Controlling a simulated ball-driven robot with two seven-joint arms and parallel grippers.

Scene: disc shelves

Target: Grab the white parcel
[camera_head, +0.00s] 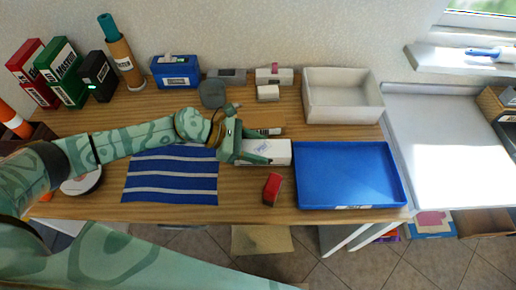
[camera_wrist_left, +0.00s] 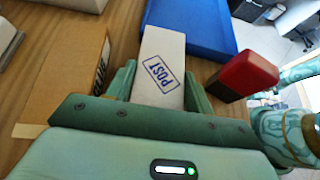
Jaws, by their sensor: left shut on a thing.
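The white parcel (camera_head: 278,151) is a long white box between the striped cloth and the blue tray in the head view. In the left wrist view the parcel (camera_wrist_left: 161,65) shows a blue "POST" stamp on its upper face. My left gripper (camera_head: 257,152) has its fingers on either side of the parcel's near end and is shut on it; the fingers also show in the left wrist view (camera_wrist_left: 160,88). I cannot tell whether the parcel is clear of the table. My right gripper is not in view.
A brown box (camera_head: 268,122) lies just behind the parcel. A red block (camera_head: 272,188) stands in front of it. The blue tray (camera_head: 350,204) is to the right, with a white bin (camera_head: 343,112) behind it. A blue striped cloth (camera_head: 170,174) lies left.

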